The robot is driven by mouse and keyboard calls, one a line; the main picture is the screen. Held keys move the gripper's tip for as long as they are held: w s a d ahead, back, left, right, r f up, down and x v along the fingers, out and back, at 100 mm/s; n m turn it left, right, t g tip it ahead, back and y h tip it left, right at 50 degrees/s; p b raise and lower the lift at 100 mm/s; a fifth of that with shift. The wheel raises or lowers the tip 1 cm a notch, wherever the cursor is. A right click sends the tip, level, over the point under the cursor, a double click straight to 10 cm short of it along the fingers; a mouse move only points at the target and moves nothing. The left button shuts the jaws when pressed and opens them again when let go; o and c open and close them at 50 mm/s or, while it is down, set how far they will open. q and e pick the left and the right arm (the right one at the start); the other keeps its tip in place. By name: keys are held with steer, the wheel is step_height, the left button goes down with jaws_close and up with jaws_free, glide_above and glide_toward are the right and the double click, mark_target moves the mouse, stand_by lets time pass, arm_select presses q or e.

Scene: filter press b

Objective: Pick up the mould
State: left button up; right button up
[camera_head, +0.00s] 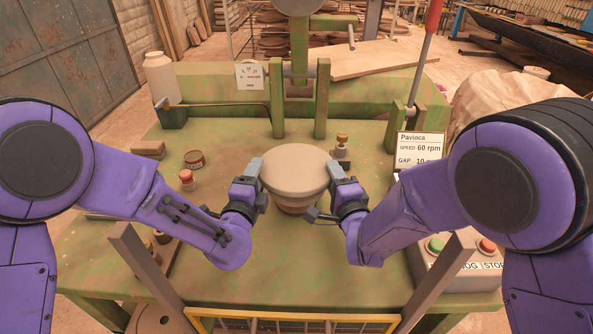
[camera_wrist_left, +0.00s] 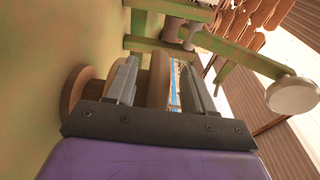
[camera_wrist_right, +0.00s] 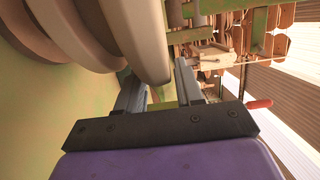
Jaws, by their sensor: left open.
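The mould (camera_head: 295,172) is a pale tan, round stepped body with a wide flat top, standing upright on the green table. My left gripper (camera_head: 256,174) is at the left side of its rim and my right gripper (camera_head: 336,176) at the right side. In the left wrist view, the mould's rim (camera_wrist_left: 158,80) shows between the open fingers, with gaps beside it. In the right wrist view, the rim (camera_wrist_right: 147,40) reaches between the open fingers, also with a gap. The mould's underside is hidden in the head view.
A sign (camera_head: 420,148) and a button box (camera_head: 455,265) stand right. Green press uprights (camera_head: 322,98) rise behind.

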arm_select(q)
steer(key=shift+w+d, duration=0.2)
steer(key=shift+w, duration=0.75)
arm_select(e)
steer(key=shift+x, duration=0.95)
arm_select(q)
steer(key=shift+c, duration=0.3)
arm_select(e)
steer(key=shift+c, duration=0.3)
arm_select(q)
steer(key=c, duration=0.5)
arm_select(e)
steer(key=c, duration=0.5)
arm_select(q)
jaws_close()
arm_select(e)
jaws_close()
arm_select(q)
steer(key=shift+r, duration=0.15)
arm_select(e)
steer(key=shift+r, duration=0.15)
